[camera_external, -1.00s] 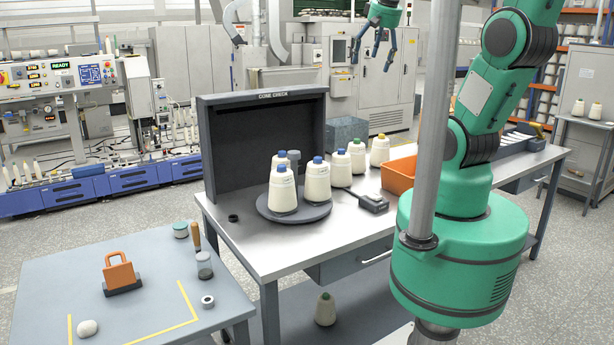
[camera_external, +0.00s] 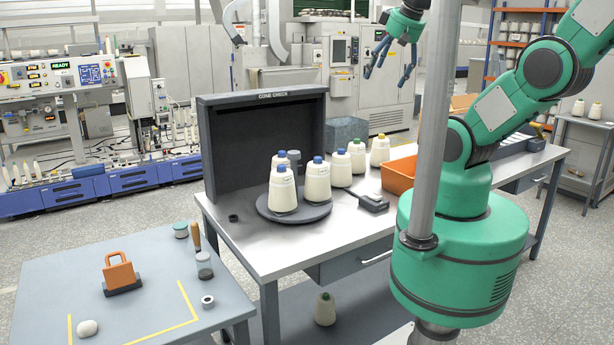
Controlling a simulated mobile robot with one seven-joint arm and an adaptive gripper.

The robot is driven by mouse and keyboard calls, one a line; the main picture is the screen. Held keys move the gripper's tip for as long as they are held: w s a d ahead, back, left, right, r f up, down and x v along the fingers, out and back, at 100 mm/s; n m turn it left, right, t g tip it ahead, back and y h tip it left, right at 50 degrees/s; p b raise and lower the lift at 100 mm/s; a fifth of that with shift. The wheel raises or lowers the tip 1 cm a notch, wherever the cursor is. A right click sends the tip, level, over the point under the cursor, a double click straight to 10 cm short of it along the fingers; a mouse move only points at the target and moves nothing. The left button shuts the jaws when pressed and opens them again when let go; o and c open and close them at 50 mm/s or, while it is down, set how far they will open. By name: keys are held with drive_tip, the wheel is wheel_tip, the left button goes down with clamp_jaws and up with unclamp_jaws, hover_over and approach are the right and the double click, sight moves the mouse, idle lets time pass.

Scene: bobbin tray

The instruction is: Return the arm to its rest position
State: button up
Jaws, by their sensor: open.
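My gripper (camera_external: 387,72) is open and empty, high above the back of the workbench, near the top of the picture. Its fingers point down and are spread apart. My green arm reaches up on the right and leaves the top of the picture, so part of it is hidden. Several yarn cones with blue tops stand on the round grey tray (camera_external: 292,215), well below and to the left of my gripper. A cone with a green top (camera_external: 357,156) and one with a yellow top (camera_external: 380,151) stand on the bench behind it.
The workbench (camera_external: 262,248) carries a dark panel (camera_external: 262,150), an orange bin (camera_external: 400,176) and a small dark device (camera_external: 373,201). A grey pole (camera_external: 433,130) stands in front of my arm. A blue-grey table (camera_external: 60,270) at the left holds small items. The air around my gripper looks clear.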

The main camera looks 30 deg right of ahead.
drive_tip(key=shift+f, duration=0.1)
wheel_tip(320, 180, down, 8)
drive_tip(key=b, duration=0.8)
